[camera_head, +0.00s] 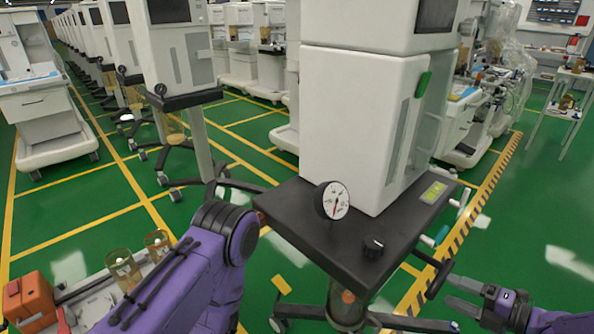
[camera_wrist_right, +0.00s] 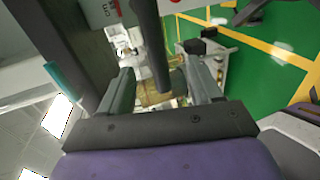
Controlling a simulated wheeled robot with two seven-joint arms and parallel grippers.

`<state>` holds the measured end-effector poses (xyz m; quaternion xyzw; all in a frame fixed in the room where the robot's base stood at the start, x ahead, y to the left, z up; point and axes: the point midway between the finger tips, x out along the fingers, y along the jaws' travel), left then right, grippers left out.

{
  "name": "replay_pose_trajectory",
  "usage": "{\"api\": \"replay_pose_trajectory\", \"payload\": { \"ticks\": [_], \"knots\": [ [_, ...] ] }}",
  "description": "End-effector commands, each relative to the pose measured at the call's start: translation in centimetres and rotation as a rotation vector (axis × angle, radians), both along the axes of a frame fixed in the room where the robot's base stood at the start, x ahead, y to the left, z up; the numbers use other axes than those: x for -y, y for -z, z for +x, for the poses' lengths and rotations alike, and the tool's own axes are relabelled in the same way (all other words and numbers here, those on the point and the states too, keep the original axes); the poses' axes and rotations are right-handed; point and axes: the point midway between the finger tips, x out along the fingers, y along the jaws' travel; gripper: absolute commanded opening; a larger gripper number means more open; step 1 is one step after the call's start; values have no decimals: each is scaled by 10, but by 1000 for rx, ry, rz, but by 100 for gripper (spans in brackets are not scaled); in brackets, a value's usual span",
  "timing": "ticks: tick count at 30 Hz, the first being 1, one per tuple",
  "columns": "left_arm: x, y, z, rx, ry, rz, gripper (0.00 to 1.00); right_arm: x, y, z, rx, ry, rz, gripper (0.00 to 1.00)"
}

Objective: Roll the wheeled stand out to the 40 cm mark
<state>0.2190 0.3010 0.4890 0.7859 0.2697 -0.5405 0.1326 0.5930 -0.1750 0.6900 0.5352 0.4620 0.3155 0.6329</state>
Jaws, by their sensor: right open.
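The wheeled stand (camera_head: 290,205) has a black top carrying a tall white cabinet (camera_head: 355,110), a round white gauge and a black knob (camera_head: 373,247). Its post and castered legs stand on the green floor. A black handle (camera_head: 438,280) sticks out at its right side. My right gripper (camera_head: 450,290) is open at this handle. In the right wrist view a dark bar (camera_wrist_right: 155,50), apparently the handle, shows between the spread fingers of my right gripper (camera_wrist_right: 160,75); contact cannot be told. My left arm enters at lower left; its gripper is out of view. I cannot make out a 40 cm mark.
A yellow-black striped strip (camera_head: 497,180) runs along the floor right of the stand. Green floor (camera_head: 530,225) is open beyond it. A row of white carts (camera_head: 175,55) stands at left. A white table (camera_head: 570,85) stands at far right.

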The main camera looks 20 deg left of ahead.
Motion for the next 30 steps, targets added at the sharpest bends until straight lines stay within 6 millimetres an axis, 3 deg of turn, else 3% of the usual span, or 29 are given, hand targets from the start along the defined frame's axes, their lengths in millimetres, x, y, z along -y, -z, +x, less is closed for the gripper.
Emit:
{"api": "replay_pose_trajectory", "payload": {
  "ticks": [15,30],
  "knots": [
    [0,-14,0,0,0,0,43,43,-14,-18,0,1,1,64],
    [0,-14,0,0,0,0,43,47,-13,-19,-1,-1,0,64]
  ]
}}
